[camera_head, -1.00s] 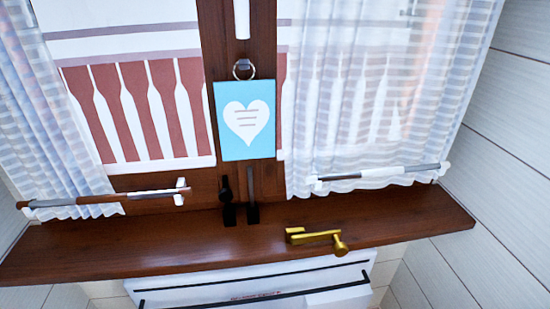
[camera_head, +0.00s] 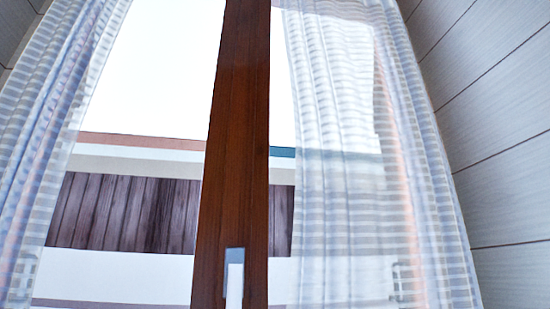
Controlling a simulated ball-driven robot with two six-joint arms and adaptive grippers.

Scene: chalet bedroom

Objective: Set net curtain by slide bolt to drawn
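A sheer striped net curtain (camera_head: 345,150) hangs over most of the right window pane, leaving a narrow bare strip beside the dark wooden centre post (camera_head: 232,140). Another net curtain (camera_head: 45,150) hangs gathered at the far left, and most of the left pane is uncovered. The tops and lower hems of both curtains are outside the frame. No slide bolt is in view. Neither of my grippers shows in this view.
A white window handle (camera_head: 235,285) on a grey plate sits low on the centre post. A pale panelled wall (camera_head: 490,130) stands close on the right. Outside, dark wooden boards (camera_head: 125,212) show through the glass.

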